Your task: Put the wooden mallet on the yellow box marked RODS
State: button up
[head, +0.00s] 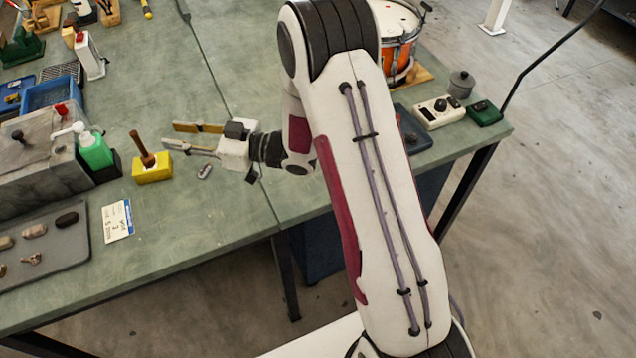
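A yellow box (152,174) stands on the green bench top, left of my gripper. Its marking is too small to read. A brown wooden piece (142,149), which looks like the mallet, rises tilted from the top of the box. Its lower end meets the box top near a pale patch; I cannot tell whether it rests on the top or sits in an opening. My gripper (170,133) points left, with its two fingers apart and nothing between them. The fingertips are a little right of the wooden piece and apart from it.
A small metal item (205,171) lies below the gripper. A green bottle (96,150) and a grey case (40,165) stand left of the box. A white card (117,221) and a dark mat (45,245) lie nearer the front. The bench front right of the card is clear.

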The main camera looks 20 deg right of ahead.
jog(key=w+d+r+m+t+h, duration=0.2)
jog(key=w+d+r+m+h, duration=0.1)
jog(key=d+r+h, duration=0.55)
jog(key=s+d+r+m+g+h, duration=0.1)
jog(key=s+d+r+m+h, duration=0.15)
jog(key=s+d, duration=0.4)
jog(key=s+d+r+m+g+h, duration=0.1)
jog(key=s+d+r+m+h, duration=0.1)
jog(key=s+d+r+h, duration=0.45)
jog(key=s+a+f+m+g+y, duration=0.1)
jog(key=s+f+g, duration=0.1)
jog(key=s, duration=1.1)
jog(key=s+a+f+m+g+y, duration=0.2)
jog(key=s+f+g, duration=0.1)
jog(key=s, duration=1)
jog(key=shift+f, duration=0.15)
